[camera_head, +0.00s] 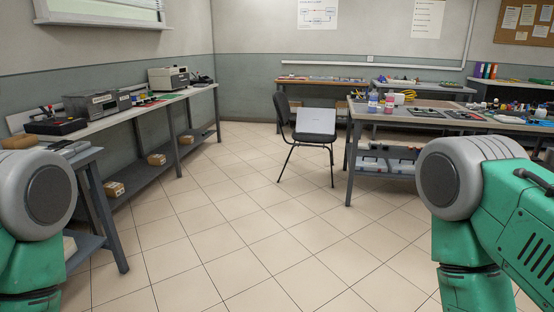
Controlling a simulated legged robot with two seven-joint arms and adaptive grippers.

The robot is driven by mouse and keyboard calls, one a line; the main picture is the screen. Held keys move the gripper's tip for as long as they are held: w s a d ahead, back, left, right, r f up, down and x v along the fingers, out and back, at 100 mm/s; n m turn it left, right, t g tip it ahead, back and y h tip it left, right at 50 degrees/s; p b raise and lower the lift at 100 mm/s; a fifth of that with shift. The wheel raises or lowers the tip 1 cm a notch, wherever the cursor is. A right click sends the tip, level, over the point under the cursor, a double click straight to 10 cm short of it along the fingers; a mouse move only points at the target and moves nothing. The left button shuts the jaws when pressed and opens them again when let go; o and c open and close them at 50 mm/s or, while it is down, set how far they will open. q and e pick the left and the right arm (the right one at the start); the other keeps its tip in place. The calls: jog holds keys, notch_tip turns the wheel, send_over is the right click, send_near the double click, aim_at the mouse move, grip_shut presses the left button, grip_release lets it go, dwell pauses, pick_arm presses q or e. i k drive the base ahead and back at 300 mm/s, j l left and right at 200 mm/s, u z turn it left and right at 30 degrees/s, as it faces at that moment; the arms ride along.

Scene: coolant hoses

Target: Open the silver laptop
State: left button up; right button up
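A silver laptop (316,121) is on a black chair (314,137) across the room, near the middle of the head view. It looks like a flat, pale grey panel tilted against the chair. At this distance I cannot tell for certain whether its lid is shut. My two green and grey arms show at the lower left and lower right edges, far from the laptop. Neither gripper is in view.
A workbench (349,153) with bottles, trays and tools stands right of the chair. A long bench with instruments (98,103) runs along the left wall. A back bench (330,81) stands behind the chair. The tiled floor (230,210) between is clear.

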aim_at(309, 119)
jog(key=i+z, duration=0.2)
jog(key=i, duration=3.9)
